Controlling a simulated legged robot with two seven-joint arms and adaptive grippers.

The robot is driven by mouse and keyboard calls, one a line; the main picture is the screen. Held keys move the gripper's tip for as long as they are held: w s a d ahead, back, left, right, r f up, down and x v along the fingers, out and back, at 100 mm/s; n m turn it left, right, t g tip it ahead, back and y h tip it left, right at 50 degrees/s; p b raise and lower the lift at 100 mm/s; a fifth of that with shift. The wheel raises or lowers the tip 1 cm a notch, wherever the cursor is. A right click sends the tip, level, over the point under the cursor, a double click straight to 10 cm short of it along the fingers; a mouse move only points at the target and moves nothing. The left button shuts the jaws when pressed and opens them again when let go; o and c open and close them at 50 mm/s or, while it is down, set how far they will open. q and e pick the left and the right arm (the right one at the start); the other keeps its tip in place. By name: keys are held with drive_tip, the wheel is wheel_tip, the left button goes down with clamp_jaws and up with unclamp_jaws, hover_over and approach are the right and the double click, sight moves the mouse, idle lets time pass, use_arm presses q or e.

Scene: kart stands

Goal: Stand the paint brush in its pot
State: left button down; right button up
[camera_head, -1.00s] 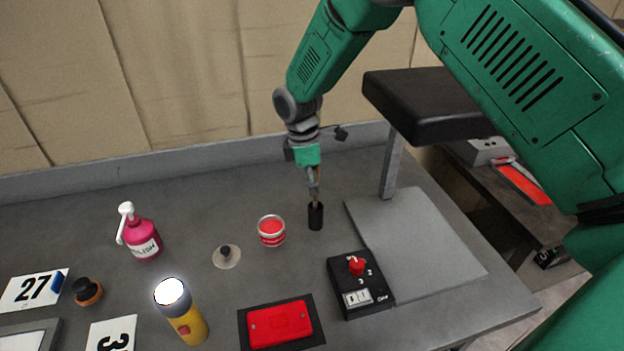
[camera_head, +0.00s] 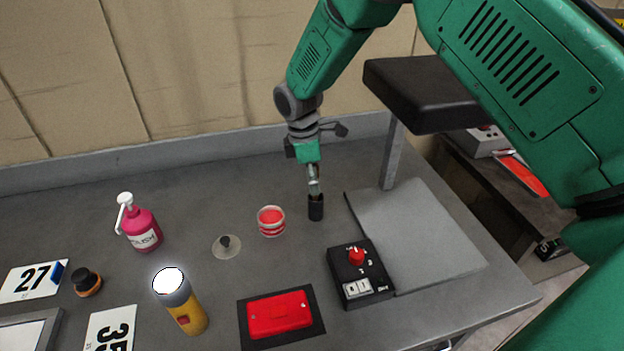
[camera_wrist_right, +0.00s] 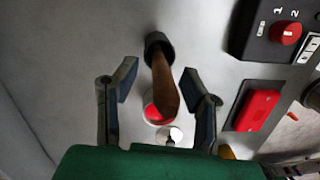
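The black pot (camera_head: 316,209) stands upright on the grey table, right of the red-lidded jar. It also shows in the right wrist view (camera_wrist_right: 157,42). The paint brush (camera_wrist_right: 165,85) has a brown handle that rises out of the pot's mouth; its other end is hidden inside the pot. My right gripper (camera_wrist_right: 158,80) is above the pot, pointing down. Its two fingers are spread on either side of the handle, with visible gaps between. In the head view the right gripper (camera_head: 313,182) hides most of the brush. My left gripper is not in view.
A red jar (camera_head: 271,221), a small knobbed disc (camera_head: 227,246) and a black switch box (camera_head: 359,274) are near the pot. A pink bottle (camera_head: 141,228), a yellow torch (camera_head: 185,305) and a red box (camera_head: 279,314) stand farther off. A metal post (camera_head: 394,155) rises to the right.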

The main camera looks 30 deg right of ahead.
wheel_tip(320, 180, up, 12)
drive_tip(key=w+a, duration=0.1)
drive_tip(key=shift+a, duration=0.15)
drive_tip(key=shift+w+f, duration=0.1)
idle(0.5)
drive_tip(key=shift+f, duration=0.1)
idle(0.4)
